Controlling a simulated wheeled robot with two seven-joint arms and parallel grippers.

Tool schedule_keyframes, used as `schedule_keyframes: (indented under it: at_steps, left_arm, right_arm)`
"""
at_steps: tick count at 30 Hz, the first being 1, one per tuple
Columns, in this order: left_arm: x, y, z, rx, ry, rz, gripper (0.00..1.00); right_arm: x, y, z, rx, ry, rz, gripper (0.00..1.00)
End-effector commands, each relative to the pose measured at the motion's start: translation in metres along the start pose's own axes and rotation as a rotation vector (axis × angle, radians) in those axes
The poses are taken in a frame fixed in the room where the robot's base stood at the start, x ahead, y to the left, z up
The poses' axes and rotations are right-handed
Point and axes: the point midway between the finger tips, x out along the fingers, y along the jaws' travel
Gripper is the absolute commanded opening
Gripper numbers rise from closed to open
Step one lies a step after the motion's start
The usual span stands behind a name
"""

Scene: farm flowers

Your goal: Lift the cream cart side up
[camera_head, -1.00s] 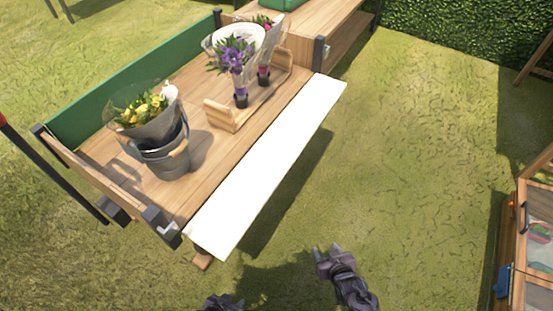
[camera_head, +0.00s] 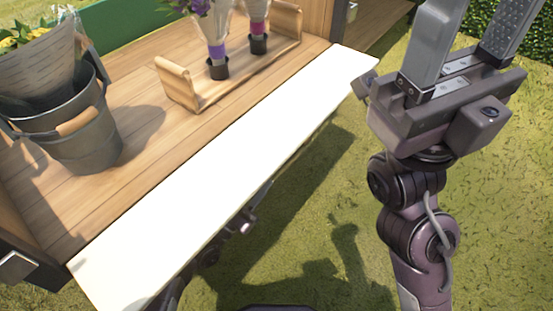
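The cream cart side (camera_head: 225,170) is a long pale panel folded down along the cart's near edge, lying outward from the wooden bed. My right gripper (camera_head: 487,22) is large at the upper right, beyond the panel's right end. Its two fingers point up, apart and with nothing between them; their tips reach the top edge of the view. Parts of my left arm show beneath the panel's near edge. The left gripper itself is hidden, so I cannot tell whether it touches the underside.
On the cart bed (camera_head: 120,190) stand a grey bucket (camera_head: 85,135) with wrapped yellow flowers and a wooden holder (camera_head: 178,85) with two wrapped bouquets. A green cart side (camera_head: 125,22) stands at the back. Grass (camera_head: 330,220) lies open in front.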

Motion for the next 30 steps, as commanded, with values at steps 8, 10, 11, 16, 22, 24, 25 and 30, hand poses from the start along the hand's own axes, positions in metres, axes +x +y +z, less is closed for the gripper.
schedule_keyframes:
  at_steps: [8, 10, 11, 16, 22, 24, 25, 30]
  left_arm:
    - [0.039, 0.000, -0.001, 0.003, 0.010, -0.001, 0.32]
    - [0.050, 0.000, -0.001, 0.002, 0.009, -0.001, 0.32]
    - [0.055, 0.000, -0.001, 0.002, 0.009, -0.001, 0.32]
    - [0.072, 0.000, -0.001, 0.002, 0.005, 0.000, 0.32]
    - [0.077, 0.000, -0.001, 0.001, 0.003, 0.000, 0.32]
    - [0.077, 0.000, -0.002, 0.001, 0.003, 0.000, 0.32]
    - [0.077, 0.000, -0.002, 0.001, 0.003, 0.000, 0.32]
    - [0.077, 0.000, -0.001, 0.001, 0.003, 0.000, 0.15]
  right_arm:
    - [0.005, -0.005, -0.007, -0.002, 0.040, -0.018, 0.53]
    - [0.007, -0.006, -0.008, -0.002, 0.047, -0.024, 0.53]
    - [0.007, -0.007, -0.009, -0.003, 0.050, -0.025, 0.53]
    - [0.011, -0.009, -0.011, -0.004, 0.063, -0.034, 0.53]
    - [0.013, -0.009, -0.011, -0.004, 0.066, -0.037, 0.53]
    - [0.013, -0.009, -0.011, -0.004, 0.066, -0.037, 0.53]
    - [0.013, -0.009, -0.011, -0.004, 0.066, -0.037, 0.53]
    - [0.013, -0.009, -0.011, -0.004, 0.066, -0.037, 0.53]
